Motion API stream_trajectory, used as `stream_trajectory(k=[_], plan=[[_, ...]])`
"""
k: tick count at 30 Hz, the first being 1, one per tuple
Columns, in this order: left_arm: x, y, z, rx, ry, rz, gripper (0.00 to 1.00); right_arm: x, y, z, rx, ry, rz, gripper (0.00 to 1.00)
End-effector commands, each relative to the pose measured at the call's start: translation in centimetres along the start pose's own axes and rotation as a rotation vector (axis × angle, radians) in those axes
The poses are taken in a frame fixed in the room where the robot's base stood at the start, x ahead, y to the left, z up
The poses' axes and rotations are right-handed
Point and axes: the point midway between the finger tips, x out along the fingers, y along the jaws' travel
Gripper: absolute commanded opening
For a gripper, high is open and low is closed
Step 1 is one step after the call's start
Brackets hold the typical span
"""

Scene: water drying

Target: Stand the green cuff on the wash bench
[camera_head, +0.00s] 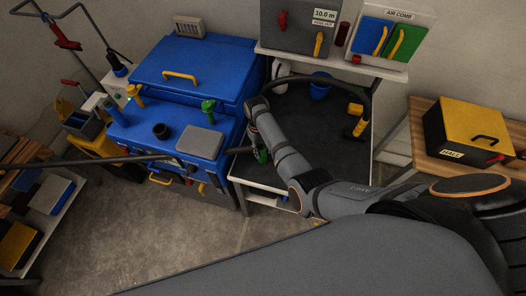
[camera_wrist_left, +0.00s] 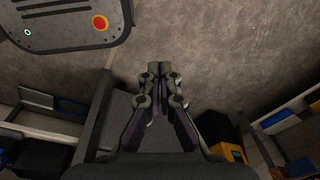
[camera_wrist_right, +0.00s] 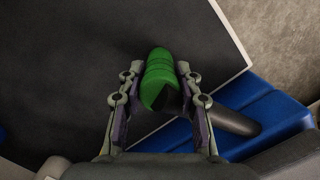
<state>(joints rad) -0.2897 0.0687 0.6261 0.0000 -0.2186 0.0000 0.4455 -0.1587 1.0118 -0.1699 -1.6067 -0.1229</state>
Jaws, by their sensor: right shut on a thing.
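The green cuff (camera_wrist_right: 158,72) is between the fingers of my right gripper (camera_wrist_right: 157,75) in the right wrist view, with a dark part at its near end. In the head view the cuff (camera_head: 262,154) shows small below my right wrist, partly hidden by the arm. It is over the front left part of the wash bench (camera_head: 305,125), a dark top with a pale edge. I cannot tell whether it touches the top. My left gripper (camera_wrist_left: 158,72) is shut and empty, above bare floor in the left wrist view.
A blue cabinet (camera_head: 197,72) and a blue unit with a grey pad (camera_head: 199,141), a black ring (camera_head: 161,130) and a green fitting (camera_head: 208,108) stand left of the bench. A black hose with a yellow grip (camera_head: 360,127) is at the bench's right. A yellow-lidded box (camera_head: 468,125) stands right.

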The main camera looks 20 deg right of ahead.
Motion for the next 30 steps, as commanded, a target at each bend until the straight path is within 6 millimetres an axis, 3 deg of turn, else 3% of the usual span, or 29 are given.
stream_trajectory(k=[3,8,9,13,23,26,30], plan=[[-0.1,-0.1,-1.0,0.000,0.015,-0.001,0.00,-0.1,0.0,0.1,0.000,-0.002,-0.001,0.00],[0.1,-0.7,0.6,0.004,-0.009,-0.009,0.00,0.4,0.0,0.0,0.000,-0.001,0.000,0.00],[0.0,-0.8,1.2,0.005,-0.016,-0.010,0.00,0.3,0.0,0.0,0.000,-0.001,0.000,0.40],[-0.1,-0.8,2.1,0.006,-0.031,-0.010,0.00,0.3,0.0,0.0,0.000,-0.001,0.000,0.57],[-0.3,-0.9,1.3,0.005,-0.019,-0.010,0.00,-0.1,0.0,0.1,0.000,-0.001,0.000,0.57],[-0.2,-0.9,1.0,0.005,-0.015,-0.010,0.00,-1.3,0.0,-0.1,0.000,0.002,0.000,0.57],[0.0,-0.9,0.9,0.005,-0.013,-0.010,0.00,-4.6,-0.1,-0.1,-0.001,0.004,0.000,0.57]])
